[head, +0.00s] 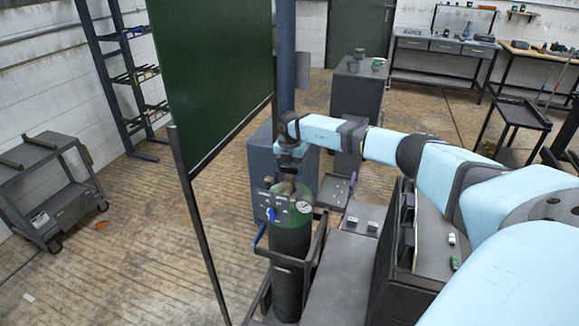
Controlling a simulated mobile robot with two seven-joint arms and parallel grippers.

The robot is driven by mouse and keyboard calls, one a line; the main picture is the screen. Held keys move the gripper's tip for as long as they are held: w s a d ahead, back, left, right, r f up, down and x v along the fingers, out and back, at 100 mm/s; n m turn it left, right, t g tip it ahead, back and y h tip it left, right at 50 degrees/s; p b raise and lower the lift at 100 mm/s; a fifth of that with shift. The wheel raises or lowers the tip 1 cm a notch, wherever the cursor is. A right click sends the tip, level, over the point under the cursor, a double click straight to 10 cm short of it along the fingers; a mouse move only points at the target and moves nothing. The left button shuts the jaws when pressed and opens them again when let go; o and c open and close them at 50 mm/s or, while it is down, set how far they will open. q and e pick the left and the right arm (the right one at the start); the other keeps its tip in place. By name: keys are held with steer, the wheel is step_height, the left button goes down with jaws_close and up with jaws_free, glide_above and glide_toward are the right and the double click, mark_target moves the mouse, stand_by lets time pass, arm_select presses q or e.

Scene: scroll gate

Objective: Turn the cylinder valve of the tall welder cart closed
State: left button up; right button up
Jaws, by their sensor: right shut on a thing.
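The tall welder cart (337,283) stands at the lower middle and carries a dark gas cylinder (291,243) with a green shoulder, upright at its left. A round white gauge (291,219) and a blue hose or handle (270,214) show near the cylinder's top. My right arm reaches in from the right, and its gripper (287,181) points down onto the top of the cylinder. It is shut on the cylinder valve, which is mostly hidden by the gripper. How far the valve is turned cannot be seen. My left gripper is not in view.
A dark green screen (212,75) on a thin frame stands close left of the cylinder. A grey-blue cabinet (262,160) stands behind it. A grey trolley (50,185) is at far left. Workbenches (440,52) line the back. The floor left of the screen is mostly clear.

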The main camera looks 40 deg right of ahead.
mark_target(290, 168)
steer(key=shift+m, duration=0.5)
steer(key=o, duration=0.9)
steer(key=shift+o, duration=0.2)
step_height(290, 168, up, 14)
steer(key=b, duration=0.3)
steer(key=shift+f, duration=0.1)
